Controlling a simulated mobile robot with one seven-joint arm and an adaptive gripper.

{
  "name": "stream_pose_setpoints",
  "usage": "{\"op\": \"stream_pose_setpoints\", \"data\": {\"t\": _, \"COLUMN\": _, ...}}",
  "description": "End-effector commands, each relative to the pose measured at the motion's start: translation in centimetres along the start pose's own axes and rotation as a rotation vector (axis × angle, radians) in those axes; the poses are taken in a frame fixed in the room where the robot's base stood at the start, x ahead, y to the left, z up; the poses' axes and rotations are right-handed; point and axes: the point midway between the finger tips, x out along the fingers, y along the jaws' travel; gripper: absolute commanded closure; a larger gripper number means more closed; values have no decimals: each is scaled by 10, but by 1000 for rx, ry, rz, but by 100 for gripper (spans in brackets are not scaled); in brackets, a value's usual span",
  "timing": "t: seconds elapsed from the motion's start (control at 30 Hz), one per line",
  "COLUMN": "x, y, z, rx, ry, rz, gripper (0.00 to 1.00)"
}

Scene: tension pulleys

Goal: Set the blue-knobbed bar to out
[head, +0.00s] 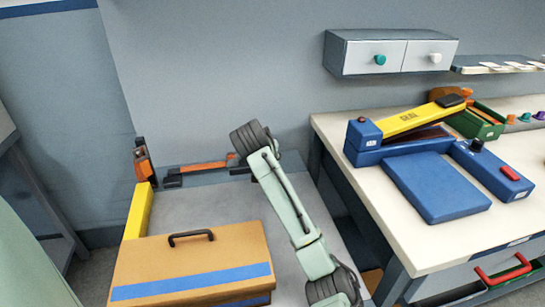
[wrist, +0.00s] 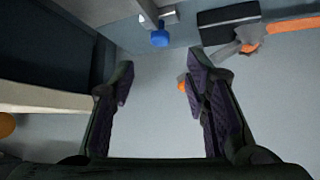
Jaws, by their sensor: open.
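A blue knob (wrist: 160,38) shows near the top middle of the wrist view. It sits at the end of a short grey bar or bracket (wrist: 148,10) that runs up out of the frame. My gripper (wrist: 160,75) is open and empty, its two dark fingers well apart. The knob lies beyond the fingertips, between their lines and apart from both. The bar's far end and its setting marks cannot be seen. In the head view I cannot pick out the blue knob, and my gripper is not clearly visible there.
An orange bar with dark ends (head: 205,166) lies along the wall; a cardboard box (head: 195,265) stands in front. In the wrist view, a dark block (wrist: 228,15) and an orange bar (wrist: 290,25) lie right of the knob. A blue sealer (head: 440,185) sits on the right bench.

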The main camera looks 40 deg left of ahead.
Motion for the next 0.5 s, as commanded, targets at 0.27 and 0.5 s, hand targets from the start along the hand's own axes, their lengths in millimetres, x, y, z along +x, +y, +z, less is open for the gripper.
{"op": "stream_pose_setpoints", "data": {"t": 0.27, "x": 42, "y": 1, "z": -1, "rx": 0, "ry": -5, "rz": 3, "gripper": 58}}
{"op": "stream_pose_setpoints", "data": {"t": 0.5, "x": 84, "y": 0, "z": -1, "rx": -1, "ry": -2, "rz": 2, "gripper": 58}}
